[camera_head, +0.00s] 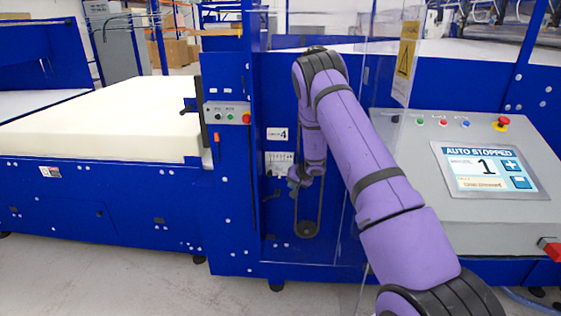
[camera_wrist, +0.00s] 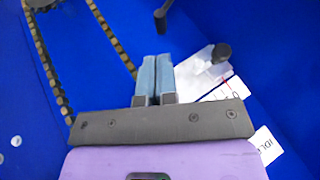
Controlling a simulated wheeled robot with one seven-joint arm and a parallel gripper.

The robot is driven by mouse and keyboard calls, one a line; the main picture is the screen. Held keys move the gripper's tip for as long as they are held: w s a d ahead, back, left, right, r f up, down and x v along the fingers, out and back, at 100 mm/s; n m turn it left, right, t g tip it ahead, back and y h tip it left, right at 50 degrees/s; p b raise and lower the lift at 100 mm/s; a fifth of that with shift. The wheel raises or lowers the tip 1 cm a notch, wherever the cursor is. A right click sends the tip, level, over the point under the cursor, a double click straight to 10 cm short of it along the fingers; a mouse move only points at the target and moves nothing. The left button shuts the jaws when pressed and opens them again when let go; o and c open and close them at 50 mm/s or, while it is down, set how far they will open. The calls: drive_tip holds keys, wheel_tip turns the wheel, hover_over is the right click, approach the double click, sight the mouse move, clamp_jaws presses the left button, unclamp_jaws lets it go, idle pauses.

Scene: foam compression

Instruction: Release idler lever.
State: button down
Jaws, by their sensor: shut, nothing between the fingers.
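My gripper (camera_head: 299,182) is in front of the blue machine panel, beside the belt loop. In the wrist view its two blue-grey fingertips (camera_wrist: 154,72) are together with nothing between them. A thin black lever (camera_head: 272,195) shows on the panel just left of my gripper, apart from it in the picture. In the wrist view a black rod end (camera_wrist: 162,14) lies beyond the fingertips, and a black knob (camera_wrist: 221,53) is to their right. I cannot tell which of these belongs to the idler lever. A partly covered label (camera_wrist: 265,147) begins with "IDL".
The dark belt (camera_head: 319,205) runs down to a pulley (camera_head: 307,229); the belt also shows in the wrist view (camera_wrist: 113,38). A clear guard panel stands by my arm. The control console (camera_head: 430,180) is at right; its screen (camera_head: 490,168) reads "AUTO STOPPED". White foam (camera_head: 110,115) lies at left.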

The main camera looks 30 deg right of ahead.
drive_tip(key=a+r+y, duration=0.1)
drive_tip(key=a+r, duration=0.2)
drive_tip(key=r, duration=0.3)
drive_tip(key=s+a+r+n, duration=0.1)
drive_tip(key=a+r, duration=0.2)
drive_tip(key=r, duration=0.4)
drive_tip(key=shift+s+a+y, duration=0.25)
drive_tip(key=shift+s+y, duration=0.05)
drive_tip(key=shift+y, duration=0.1)
